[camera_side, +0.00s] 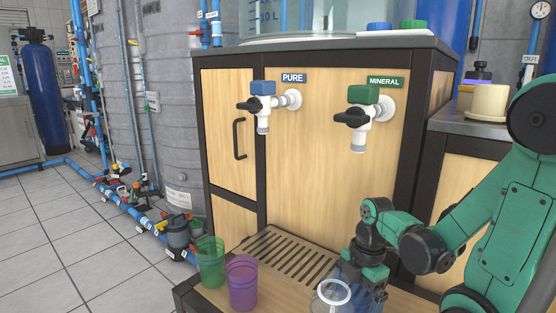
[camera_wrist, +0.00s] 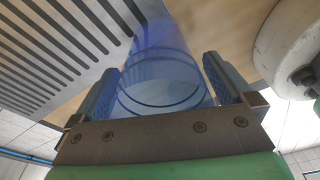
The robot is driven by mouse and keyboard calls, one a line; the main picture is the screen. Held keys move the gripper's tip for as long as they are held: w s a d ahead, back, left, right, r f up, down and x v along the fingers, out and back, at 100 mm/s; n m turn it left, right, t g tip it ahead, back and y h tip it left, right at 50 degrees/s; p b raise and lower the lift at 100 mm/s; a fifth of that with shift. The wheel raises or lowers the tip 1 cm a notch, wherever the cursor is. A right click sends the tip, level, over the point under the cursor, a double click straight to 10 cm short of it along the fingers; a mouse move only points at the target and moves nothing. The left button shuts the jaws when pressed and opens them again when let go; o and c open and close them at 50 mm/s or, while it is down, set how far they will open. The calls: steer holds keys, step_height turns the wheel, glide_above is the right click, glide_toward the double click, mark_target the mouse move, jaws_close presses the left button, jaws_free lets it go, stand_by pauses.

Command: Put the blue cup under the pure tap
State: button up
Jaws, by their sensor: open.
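The translucent blue cup (camera_wrist: 160,85) stands between the two fingers of my gripper (camera_wrist: 162,66) in the wrist view. The fingers are open, one on each side of the cup. In the side view my gripper (camera_side: 362,275) is low at the counter, and the cup there is largely hidden behind it and a clear vessel. The pure tap (camera_side: 263,105), with a blue block and a black handle, is on the wooden panel under the PURE sign (camera_side: 293,78), up and left of my gripper.
A green cup (camera_side: 209,262) and a purple cup (camera_side: 242,283) stand at the left front. A clear vessel with a white rim (camera_side: 334,292) is close to my gripper. A slotted drip grate (camera_side: 285,256) lies below the taps. The mineral tap (camera_side: 358,120) is to the right.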

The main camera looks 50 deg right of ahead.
steer(key=shift+a+f, duration=0.1)
steer(key=shift+f, duration=0.35)
steer(key=c, duration=1.2)
steer(key=shift+c, duration=0.2)
steer(key=shift+r, duration=0.2)
